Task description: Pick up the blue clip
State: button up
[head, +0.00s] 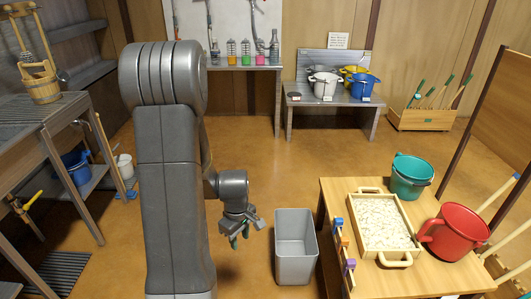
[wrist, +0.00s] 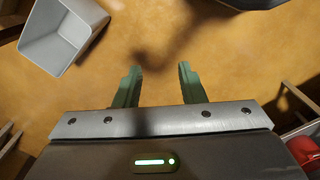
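A small blue clip (head: 338,223) sits on the left edge of the wooden table in the head view, at the far end of a short row. An orange clip (head: 345,242) and a purple clip (head: 349,266) sit nearer along the same edge. My gripper (head: 241,236) hangs to the left of the table, apart from the clips, with the grey bin between. In the wrist view my gripper (wrist: 157,78) has its two green fingers apart, with only bare floor between them. No clip can be made out in the wrist view.
A grey bin (head: 295,258) stands on the floor between my gripper and the table (head: 415,282); it also shows in the wrist view (wrist: 42,35). The table holds a tray (head: 398,257), a teal bucket (head: 410,178) and a red bucket (head: 454,232). Floor behind the bin is clear.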

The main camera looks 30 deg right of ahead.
aim_at(339, 221)
jog(key=i+l+z, duration=0.2)
jog(key=z, duration=0.25)
jog(key=i+z, duration=0.4)
jog(key=i+l+z, duration=0.1)
jog(key=i+z, duration=0.15)
jog(key=z, duration=0.2)
jog(key=i+j+z, duration=0.1)
jog(key=i+z, duration=0.15)
jog(key=z, duration=0.2)
